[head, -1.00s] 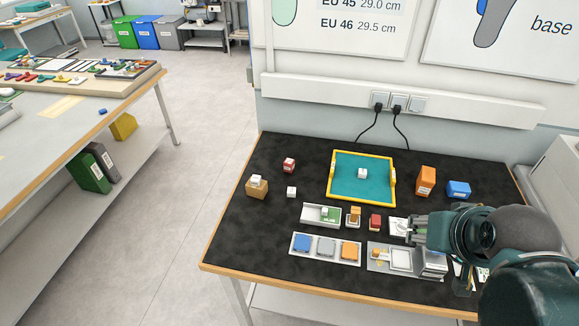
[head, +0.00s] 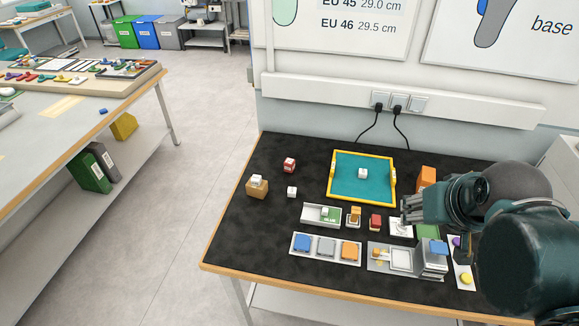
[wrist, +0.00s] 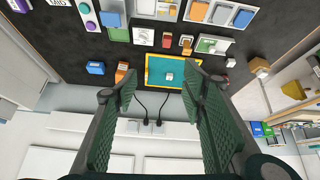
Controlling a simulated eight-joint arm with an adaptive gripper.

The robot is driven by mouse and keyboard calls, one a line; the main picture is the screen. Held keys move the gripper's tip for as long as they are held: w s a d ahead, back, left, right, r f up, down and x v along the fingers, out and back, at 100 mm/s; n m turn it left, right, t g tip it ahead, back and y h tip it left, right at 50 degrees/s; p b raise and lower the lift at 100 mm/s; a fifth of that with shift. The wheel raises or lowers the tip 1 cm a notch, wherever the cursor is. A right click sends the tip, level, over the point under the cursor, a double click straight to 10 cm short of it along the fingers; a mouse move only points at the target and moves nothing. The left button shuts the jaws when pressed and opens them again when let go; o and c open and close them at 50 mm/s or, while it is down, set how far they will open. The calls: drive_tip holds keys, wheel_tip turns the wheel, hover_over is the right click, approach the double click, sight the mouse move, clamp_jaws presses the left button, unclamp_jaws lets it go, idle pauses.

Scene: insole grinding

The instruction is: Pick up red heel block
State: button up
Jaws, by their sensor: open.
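Two red blocks lie on the black table top. One red block (head: 375,222) is in the front middle, left of my gripper (head: 403,208); it also shows in the wrist view (wrist: 167,40). I cannot tell which is the heel block. In the wrist view my gripper (wrist: 163,95) has its two green fingers wide apart with nothing between them, and both red blocks lie beyond the fingertips.
A yellow-framed teal tray (head: 345,190) holds a white cube. An orange block (head: 427,176) stands right of it. A tray of blue, grey and orange pieces (head: 325,262) is at the front. A green and white tray (head: 308,219) and a tan block (head: 354,221) are close to the front red block.

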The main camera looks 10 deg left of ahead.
drive_tip(key=w+a+r+n+g, duration=0.1)
drive_tip(key=w+a+r+n, duration=0.15)
drive_tip(key=w, duration=0.55)
drive_tip(key=n+g, duration=0.6)
drive_tip(key=n, duration=0.6)
hover_over(290, 161)
drive_tip(key=f, duration=1.7)
drive_tip(key=f+p, duration=0.1)
drive_tip(key=f, duration=0.7)
drive_tip(key=shift+d+f, duration=0.2)
drive_tip(key=shift+d, duration=0.1)
drive_tip(key=shift+a+f, duration=0.3)
drive_tip(key=shift+f, duration=0.1)
drive_tip(key=shift+f, duration=0.1)
drive_tip(key=shift+f, duration=1.15)
